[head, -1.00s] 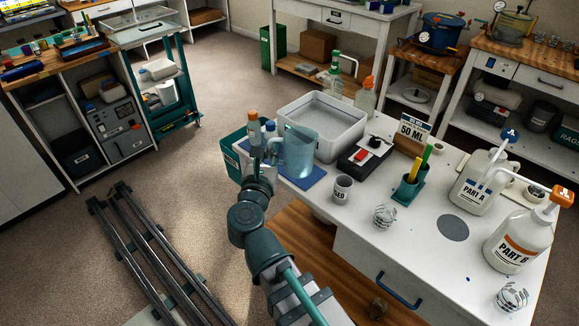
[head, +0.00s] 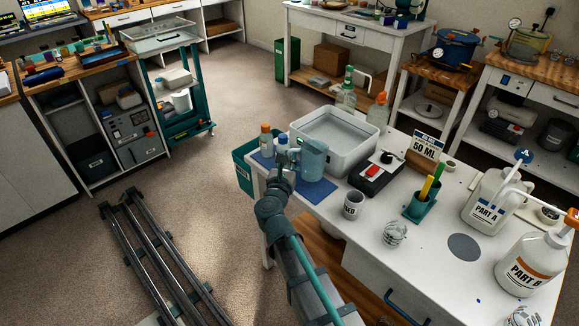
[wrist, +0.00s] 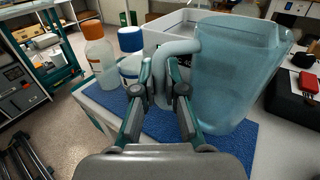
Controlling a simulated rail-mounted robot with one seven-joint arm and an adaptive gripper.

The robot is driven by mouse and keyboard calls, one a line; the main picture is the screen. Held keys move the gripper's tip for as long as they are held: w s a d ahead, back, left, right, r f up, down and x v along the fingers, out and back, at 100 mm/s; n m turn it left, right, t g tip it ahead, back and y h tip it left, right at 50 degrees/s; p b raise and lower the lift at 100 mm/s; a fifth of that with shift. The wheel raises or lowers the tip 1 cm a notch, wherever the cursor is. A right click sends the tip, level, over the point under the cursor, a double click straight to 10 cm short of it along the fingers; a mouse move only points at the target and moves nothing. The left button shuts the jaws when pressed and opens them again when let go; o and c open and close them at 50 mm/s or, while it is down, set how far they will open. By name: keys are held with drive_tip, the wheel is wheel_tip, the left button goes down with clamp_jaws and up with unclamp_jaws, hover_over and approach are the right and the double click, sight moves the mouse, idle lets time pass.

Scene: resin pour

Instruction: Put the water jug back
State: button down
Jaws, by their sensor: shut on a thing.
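The water jug (head: 312,160) is a translucent blue pitcher. It stands upright over the blue mat (head: 318,194) at the table's near left corner, in front of the grey-white tub. In the wrist view the jug (wrist: 238,75) fills the right side, with its base at or just above the mat (wrist: 228,150); I cannot tell whether it touches. My gripper (wrist: 168,88) is shut on the jug's handle, on the left side of the jug. In the head view my gripper (head: 288,158) is small and partly hidden by my arm.
An orange-capped bottle (wrist: 100,60) and a blue-capped bottle (wrist: 130,68) stand close to the left of my gripper. The tub (head: 372,148) is right behind the jug. A black scale (head: 376,174) and a marked cup (head: 353,204) are to the right.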

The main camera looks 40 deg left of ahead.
sight(289, 166)
drive_tip(key=shift+w+a+f, duration=0.1)
drive_tip(key=shift+f, duration=0.8)
drive_tip(key=shift+w+a+f, duration=0.1)
drive_tip(key=shift+f, duration=0.75)
drive_tip(key=shift+f, duration=0.2)
drive_tip(key=c, duration=1.2)
unclamp_jaws()
drive_tip(key=shift+c, duration=0.2)
drive_tip(key=shift+r, duration=0.2)
drive_tip(key=shift+s+d, duration=0.15)
drive_tip(key=b+v, duration=0.1)
drive_tip(key=v, duration=1)
drive_tip(key=shift+s, duration=0.35)
